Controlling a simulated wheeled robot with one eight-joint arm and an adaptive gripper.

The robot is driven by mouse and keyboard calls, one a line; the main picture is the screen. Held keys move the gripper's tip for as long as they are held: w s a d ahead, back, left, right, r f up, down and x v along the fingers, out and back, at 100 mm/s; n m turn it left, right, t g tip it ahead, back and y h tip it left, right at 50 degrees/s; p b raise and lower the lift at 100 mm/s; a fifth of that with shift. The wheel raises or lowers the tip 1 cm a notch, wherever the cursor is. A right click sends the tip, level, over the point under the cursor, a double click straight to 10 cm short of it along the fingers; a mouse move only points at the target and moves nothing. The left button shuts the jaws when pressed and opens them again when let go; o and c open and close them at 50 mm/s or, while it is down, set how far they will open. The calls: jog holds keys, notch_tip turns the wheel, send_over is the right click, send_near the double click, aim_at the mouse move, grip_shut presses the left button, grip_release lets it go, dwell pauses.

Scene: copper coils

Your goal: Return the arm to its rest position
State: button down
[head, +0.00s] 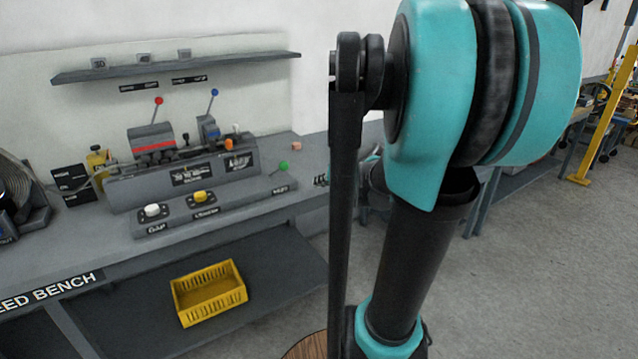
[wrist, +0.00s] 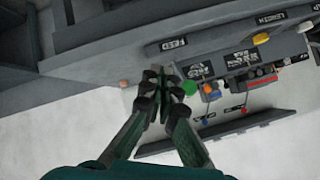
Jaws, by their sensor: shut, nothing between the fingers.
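My arm, teal and black, rises through the middle and right of the head view, raised in front of the bench. My gripper (wrist: 161,82) shows in the wrist view with its dark fingers drawn together and nothing held between them. In that view its tips appear beside a green knob (wrist: 190,87), which also shows at the right end of the bench panel in the head view (head: 283,164). I cannot tell whether they touch. In the head view the gripper is mostly hidden behind my arm.
The grey bench (head: 85,236) carries a machine with red-knobbed (head: 158,100) and blue-knobbed (head: 214,92) levers, white and yellow buttons, and a small orange block (head: 296,146). A shelf (head: 180,66) hangs above. A yellow crate (head: 209,292) sits below. Open floor (head: 540,260) lies right.

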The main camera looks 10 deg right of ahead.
dwell(0.4)
jog(key=s+a+f+g+h, duration=0.1)
jog(key=s+f+g+h, duration=0.1)
jog(key=s+f, duration=0.5)
jog(key=s+f+n+g+h, duration=0.1)
jog(key=s+f+g+h, duration=0.1)
jog(key=s+f, duration=0.6)
jog(key=s+g, duration=0.1)
jog(key=s, duration=0.5)
jog(key=shift+a+f+g+h, duration=0.2)
jog(key=shift+a+g+h, duration=0.1)
jog(key=shift+a+g, duration=0.1)
jog(key=w+a+r+m+y, duration=0.1)
jog(key=w+a+r+y, duration=0.1)
jog(key=w+r, duration=2.9)
jog(key=shift+w+a+r+y, duration=0.15)
jog(key=shift+w+a+y, duration=0.25)
jog(key=shift+w, duration=0.8)
jog(key=shift+d, duration=0.1)
